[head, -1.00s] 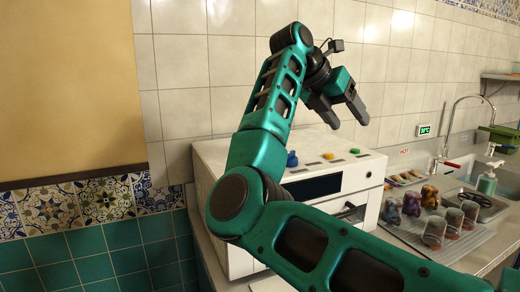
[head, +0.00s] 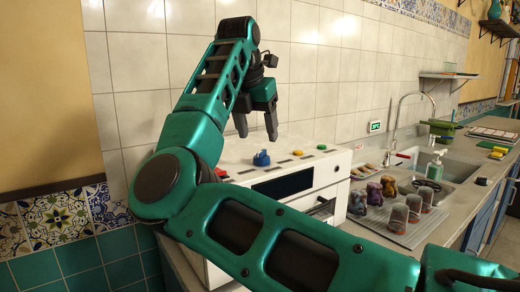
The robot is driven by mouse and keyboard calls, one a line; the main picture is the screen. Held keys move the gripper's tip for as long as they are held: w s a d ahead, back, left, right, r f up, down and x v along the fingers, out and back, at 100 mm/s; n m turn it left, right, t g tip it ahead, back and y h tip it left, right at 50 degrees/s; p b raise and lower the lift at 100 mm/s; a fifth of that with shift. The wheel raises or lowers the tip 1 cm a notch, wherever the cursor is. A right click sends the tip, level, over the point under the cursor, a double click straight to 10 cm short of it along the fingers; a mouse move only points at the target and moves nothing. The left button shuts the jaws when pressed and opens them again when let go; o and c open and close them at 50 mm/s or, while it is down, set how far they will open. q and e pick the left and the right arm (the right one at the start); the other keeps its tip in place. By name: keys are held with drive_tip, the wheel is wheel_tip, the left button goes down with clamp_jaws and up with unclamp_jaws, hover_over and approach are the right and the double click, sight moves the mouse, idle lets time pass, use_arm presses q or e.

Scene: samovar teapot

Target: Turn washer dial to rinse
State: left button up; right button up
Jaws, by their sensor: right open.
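The washer (head: 330,171) is a white box on the counter with a dark display panel on its front. A blue dial (head: 261,159) sits on its top edge near the front. My right gripper (head: 257,132) is open and empty, with its fingers pointing down. In the picture its fingertips are just above the dial, apart from it; how far apart in depth I cannot tell. The dial's markings are too small to read. My right arm hides the washer's left and lower front. My left gripper is out of view.
To the right are a drying mat (head: 410,235) with glasses and small figures, a soap bottle (head: 435,167) and a sink (head: 456,168). A tiled wall (head: 330,60) stands behind.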

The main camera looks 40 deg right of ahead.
sight(262, 151)
drive_tip(key=x, duration=0.5)
drive_tip(key=c, duration=1)
